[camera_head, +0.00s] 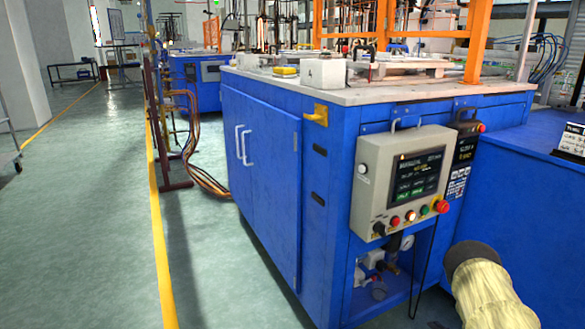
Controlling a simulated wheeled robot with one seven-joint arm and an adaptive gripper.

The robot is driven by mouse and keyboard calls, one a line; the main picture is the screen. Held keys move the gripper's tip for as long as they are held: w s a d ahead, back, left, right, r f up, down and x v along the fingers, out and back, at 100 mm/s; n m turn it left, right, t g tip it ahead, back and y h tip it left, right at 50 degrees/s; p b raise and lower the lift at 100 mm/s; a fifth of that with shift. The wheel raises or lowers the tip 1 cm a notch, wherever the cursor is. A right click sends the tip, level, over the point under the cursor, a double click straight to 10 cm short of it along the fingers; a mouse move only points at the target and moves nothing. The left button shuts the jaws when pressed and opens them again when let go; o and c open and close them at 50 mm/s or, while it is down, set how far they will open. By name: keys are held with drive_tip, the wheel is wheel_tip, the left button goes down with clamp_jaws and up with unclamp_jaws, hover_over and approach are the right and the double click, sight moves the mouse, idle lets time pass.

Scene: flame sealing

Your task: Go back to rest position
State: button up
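My gripper does not show in the head view, so I cannot see its fingers or whether it holds anything. A pale, ribbed shape with a dark rounded end rises from the bottom edge at the lower right, in front of the blue cabinets. I cannot tell whether it is part of my arm. The blue machine cabinet (262,185) stands in the middle, with a light worktop (375,95) and two white door handles. A beige control box (405,180) with a lit screen and several coloured buttons is on its front right.
Another blue cabinet (520,200) adjoins on the right. An orange frame (480,40) stands on the worktop. Hoses (205,175) run to the floor on the left. A yellow floor line (158,230) borders the open green floor (75,240).

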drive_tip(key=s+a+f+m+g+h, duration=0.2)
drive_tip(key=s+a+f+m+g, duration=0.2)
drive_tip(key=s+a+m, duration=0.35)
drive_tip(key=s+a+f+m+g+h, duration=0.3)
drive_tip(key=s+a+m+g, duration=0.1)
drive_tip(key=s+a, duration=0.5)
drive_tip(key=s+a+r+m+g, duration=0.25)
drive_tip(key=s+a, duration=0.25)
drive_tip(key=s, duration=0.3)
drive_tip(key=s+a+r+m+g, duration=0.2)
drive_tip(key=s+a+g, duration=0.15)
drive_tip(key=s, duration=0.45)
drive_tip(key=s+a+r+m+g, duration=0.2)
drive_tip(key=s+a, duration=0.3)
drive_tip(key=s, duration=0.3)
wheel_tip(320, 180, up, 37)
drive_tip(key=p, duration=3.7)
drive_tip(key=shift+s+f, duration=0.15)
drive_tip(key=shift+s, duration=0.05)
